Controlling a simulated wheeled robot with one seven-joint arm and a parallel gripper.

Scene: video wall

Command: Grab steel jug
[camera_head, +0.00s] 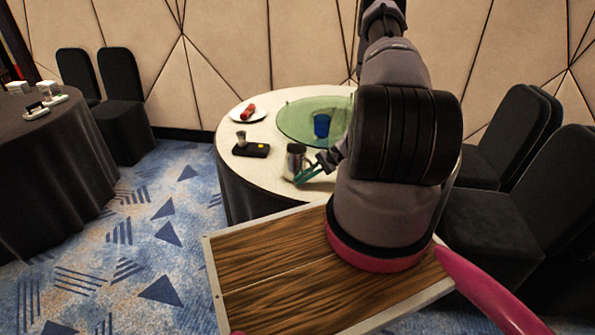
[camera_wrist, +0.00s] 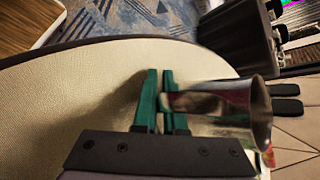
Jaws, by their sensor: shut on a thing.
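The steel jug (camera_head: 294,160) is a shiny metal vessel near the front edge of the round table (camera_head: 241,183). In the wrist view the jug (camera_wrist: 232,108) lies to the right of the fingers, its open rim facing right. My gripper (camera_head: 312,172) has green fingers at the jug's right side in the head view. In the wrist view my gripper (camera_wrist: 159,90) has its fingers close together, with the jug's handle side at the right finger. The exact grip point is partly hidden by the fingers.
A black tray with a small cup (camera_head: 252,149), a white plate with a red item (camera_head: 249,111), and a green glass disc (camera_head: 296,117) with a blue cup (camera_head: 321,125) share the table. Black chairs (camera_head: 498,135) stand at right. Another dark table (camera_head: 52,165) is at left.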

